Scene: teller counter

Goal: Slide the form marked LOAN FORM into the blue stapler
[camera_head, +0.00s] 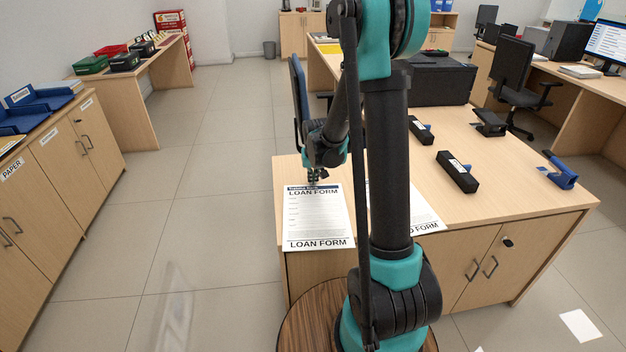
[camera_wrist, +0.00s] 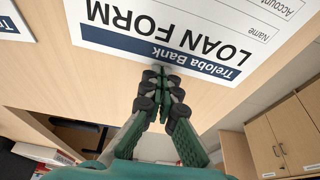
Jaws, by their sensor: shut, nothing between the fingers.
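A white form marked LOAN FORM (camera_head: 318,220) lies at the counter's near left corner, its lower end at the front edge. In the wrist view the form (camera_wrist: 165,20) appears upside down, with a dark blue header strip. My gripper (camera_head: 318,178) is shut and empty at the form's far header edge; its fingertips (camera_wrist: 163,75) overlap the strip there. I cannot tell whether they touch the paper. The blue stapler (camera_head: 562,178) stands near the counter's right end, far from my gripper.
A second form (camera_head: 428,218), ending in "FORM", lies right of the first, partly hidden by my arm. A black machine (camera_head: 440,80) stands behind. The counter's near right is clear.

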